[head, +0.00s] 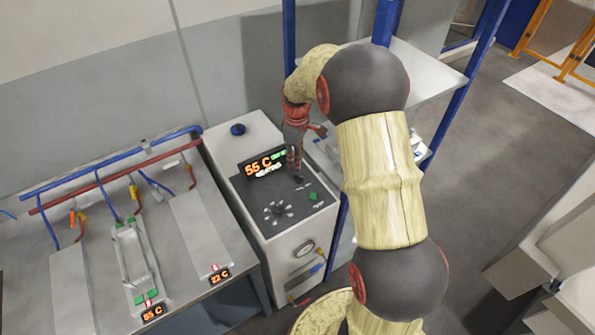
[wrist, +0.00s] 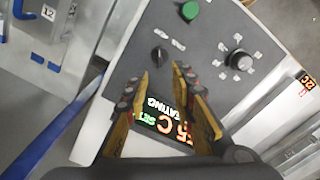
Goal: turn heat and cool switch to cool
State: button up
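The heat and cool switch (wrist: 158,54) is a small black knob on the dark control panel (wrist: 205,50), with short white labels beside it too small to read. The display (wrist: 165,120) lights "55 C", "SET" and "HEATING"; it also shows in the head view (head: 262,166). In the wrist view my gripper (wrist: 162,72) is open, its two yellow-edged fingers apart with nothing between them. The tips point toward the switch and appear just short of it. In the head view my gripper (head: 294,165) hangs over the panel and partly hides the display.
The panel also carries a green knob (wrist: 190,11) and a larger black dial (wrist: 239,60) ringed by labels. A table (head: 190,275) with pipes and metal plates stands at left. A shelf with blue posts (head: 290,40) stands close behind my arm.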

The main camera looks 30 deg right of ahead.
aim_at(299, 178)
notch_tip(299, 178, down, 7)
jog(key=shift+f+b, duration=0.2)
jog(key=shift+b, duration=0.2)
jog(key=shift+c, duration=0.3)
grip_shut()
